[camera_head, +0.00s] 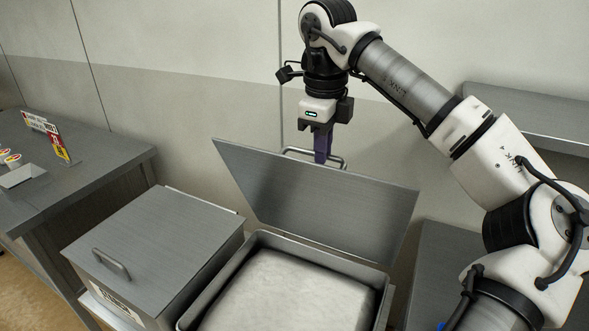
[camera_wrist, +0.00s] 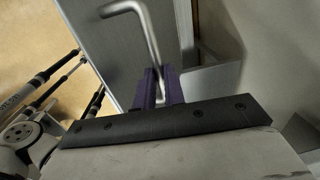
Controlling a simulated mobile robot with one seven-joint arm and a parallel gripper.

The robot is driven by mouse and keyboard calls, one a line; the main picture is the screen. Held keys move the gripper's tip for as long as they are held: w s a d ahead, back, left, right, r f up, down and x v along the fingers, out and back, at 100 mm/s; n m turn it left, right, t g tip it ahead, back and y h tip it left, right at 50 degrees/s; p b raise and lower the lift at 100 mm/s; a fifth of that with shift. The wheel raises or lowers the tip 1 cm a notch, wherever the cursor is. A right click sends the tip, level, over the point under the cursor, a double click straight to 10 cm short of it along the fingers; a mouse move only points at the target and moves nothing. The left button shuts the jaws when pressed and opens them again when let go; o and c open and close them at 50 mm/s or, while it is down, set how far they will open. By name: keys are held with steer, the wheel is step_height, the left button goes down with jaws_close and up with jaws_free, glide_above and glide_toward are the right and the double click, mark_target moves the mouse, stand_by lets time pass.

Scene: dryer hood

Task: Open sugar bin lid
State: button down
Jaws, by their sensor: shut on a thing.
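The sugar bin (camera_head: 251,252) stands in the middle of the head view, with a white filling (camera_head: 290,292) inside it. Its grey metal lid (camera_head: 320,196) is raised and tilted back toward the wall, so the bin's mouth is uncovered. My gripper (camera_head: 323,158) is at the lid's upper edge, with purple fingers shut on the lid's bar handle (camera_head: 300,151). In the wrist view the bent metal handle (camera_wrist: 150,42) runs down between the purple fingers (camera_wrist: 157,90). The lid's panel (camera_wrist: 100,40) lies beyond it.
A second bin with a closed lid (camera_head: 150,240) and its own handle stands directly to the left. A grey table (camera_head: 90,165) with small signs and a tray is at the far left. The wall (camera_head: 180,100) is close behind the raised lid. A grey shelf (camera_head: 530,120) is at the right.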

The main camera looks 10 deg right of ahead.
steer(key=w+d+f, duration=0.1)
steer(key=w+d, duration=0.9)
steer(key=w, duration=0.5)
steer(key=shift+w+d+f+p, duration=0.2)
steer(key=shift+w+f+p, duration=0.05)
steer(key=shift+f+p, duration=0.1)
steer(key=shift+w+d+r, duration=0.1)
steer(key=c, duration=1.8)
jaws_free()
steer(key=shift+w, duration=0.1)
steer(key=o, duration=0.3)
steer(key=shift+w+d+f, duration=0.25)
steer(key=shift+w+f, duration=0.1)
steer(key=shift+s+a+r, duration=0.1)
